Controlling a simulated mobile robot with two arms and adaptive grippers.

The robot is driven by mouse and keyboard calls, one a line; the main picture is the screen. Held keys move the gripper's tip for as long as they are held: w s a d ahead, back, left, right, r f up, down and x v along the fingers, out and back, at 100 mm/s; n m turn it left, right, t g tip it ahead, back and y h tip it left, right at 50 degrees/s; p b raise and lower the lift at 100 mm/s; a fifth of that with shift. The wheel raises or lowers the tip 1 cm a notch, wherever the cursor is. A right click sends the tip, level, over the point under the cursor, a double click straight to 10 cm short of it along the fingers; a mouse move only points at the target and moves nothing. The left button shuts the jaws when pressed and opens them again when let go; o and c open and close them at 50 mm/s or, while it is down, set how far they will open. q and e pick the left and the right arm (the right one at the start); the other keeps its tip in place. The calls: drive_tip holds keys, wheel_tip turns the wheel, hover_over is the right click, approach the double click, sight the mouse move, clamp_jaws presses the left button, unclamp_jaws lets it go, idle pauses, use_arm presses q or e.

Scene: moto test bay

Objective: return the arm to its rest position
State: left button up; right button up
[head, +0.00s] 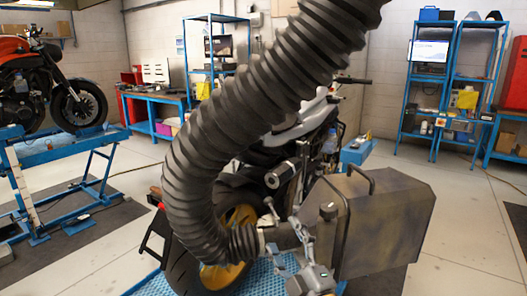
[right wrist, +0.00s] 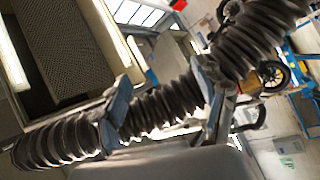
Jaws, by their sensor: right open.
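A thick black ribbed hose (head: 215,125) comes down from the top of the head view, bends, and ends low in the middle beside a grey tube. My right gripper (head: 283,241) is at that lower end, its jaws apart. In the right wrist view, the hose (right wrist: 160,108) passes across the gap between the open fingers of the right gripper (right wrist: 167,112). I cannot tell whether the fingers touch it. My left gripper is not in view.
A motorcycle with a yellow rear wheel (head: 238,217) stands behind the hose. A large dull box with a handle (head: 385,222) is close right of my gripper. A blue lift (head: 62,152) holds an orange motorcycle (head: 25,80) at left. Blue shelves (head: 405,100) stand at the back right.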

drive_tip(key=s+d+f+m+g+h, duration=0.4)
drive_tip(key=s+d+f+m, duration=0.15)
drive_tip(key=f, duration=0.45)
drive_tip(key=s+d+f+m+g+h, duration=0.4)
drive_tip(key=s+d+f+m, duration=0.15)
drive_tip(key=f, duration=0.55)
drive_tip(key=s+d+f+m+g, duration=0.2)
drive_tip(key=s+f+g, duration=0.25)
drive_tip(key=s, duration=0.55)
drive_tip(key=s+d+f+m+g, duration=0.25)
drive_tip(key=s+f+g, duration=0.2)
drive_tip(key=s, duration=0.65)
wheel_tip(320, 180, down, 28)
drive_tip(key=s+n, duration=0.1)
drive_tip(key=s, duration=0.1)
drive_tip(key=s+d+f+g, duration=0.1)
drive_tip(key=s+d+f, duration=0.2)
drive_tip(key=s+f, duration=1.1)
drive_tip(key=shift+s+d+f+g, duration=0.2)
drive_tip(key=shift+s+g, duration=0.1)
drive_tip(key=shift+s, duration=0.5)
